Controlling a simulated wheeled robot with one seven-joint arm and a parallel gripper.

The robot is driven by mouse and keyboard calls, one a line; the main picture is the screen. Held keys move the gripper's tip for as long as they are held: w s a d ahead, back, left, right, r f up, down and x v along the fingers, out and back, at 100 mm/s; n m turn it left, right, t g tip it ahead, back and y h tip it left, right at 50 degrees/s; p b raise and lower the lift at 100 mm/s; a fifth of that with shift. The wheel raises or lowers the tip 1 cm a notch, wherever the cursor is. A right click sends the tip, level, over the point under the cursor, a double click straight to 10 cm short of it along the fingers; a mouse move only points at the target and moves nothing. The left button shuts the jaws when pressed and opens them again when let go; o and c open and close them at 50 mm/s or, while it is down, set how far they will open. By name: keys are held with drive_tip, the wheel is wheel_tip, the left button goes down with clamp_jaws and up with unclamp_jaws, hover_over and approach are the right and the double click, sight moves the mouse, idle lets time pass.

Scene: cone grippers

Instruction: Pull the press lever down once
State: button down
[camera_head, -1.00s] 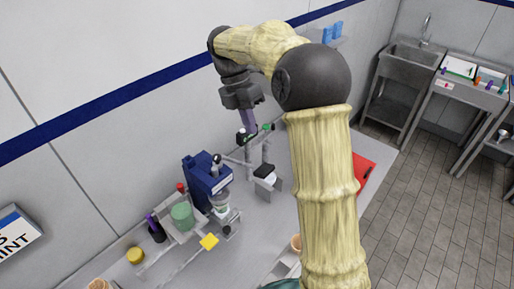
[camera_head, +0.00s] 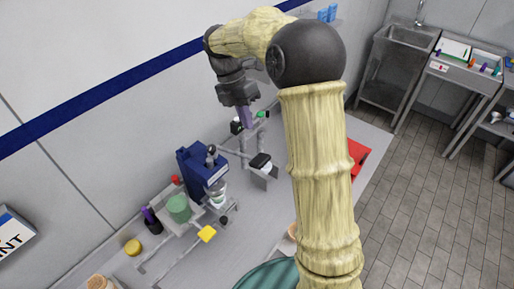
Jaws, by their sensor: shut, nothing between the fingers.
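My gripper (camera_head: 247,126) hangs from the dark wrist with its purple fingers pointing down. The fingers are shut and hold nothing that I can see. They are beside the top of a grey metal stand (camera_head: 245,160) on the bench, close to its green knob (camera_head: 262,114) and a black piece (camera_head: 236,127). The stand has a black-topped block (camera_head: 260,160) low at its front. I cannot tell whether the fingers touch the stand. A blue machine (camera_head: 203,172) with a dark knobbed part (camera_head: 211,150) stands to its left. I cannot tell for sure which part is the press lever.
Left of the blue machine are a green cup (camera_head: 178,208), a dark holder (camera_head: 151,220) and a yellow round item (camera_head: 133,247). A red tray (camera_head: 357,158) is partly behind my arm. The wall is close behind.

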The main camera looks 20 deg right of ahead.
sight(259, 159)
drive_tip(key=p+x, duration=0.3)
drive_tip(key=x, duration=0.7)
drive_tip(key=shift+s+f+p, duration=0.15)
drive_tip(key=shift+p, duration=0.15)
drive_tip(key=shift+s, duration=0.15)
drive_tip(key=shift+f, duration=0.15)
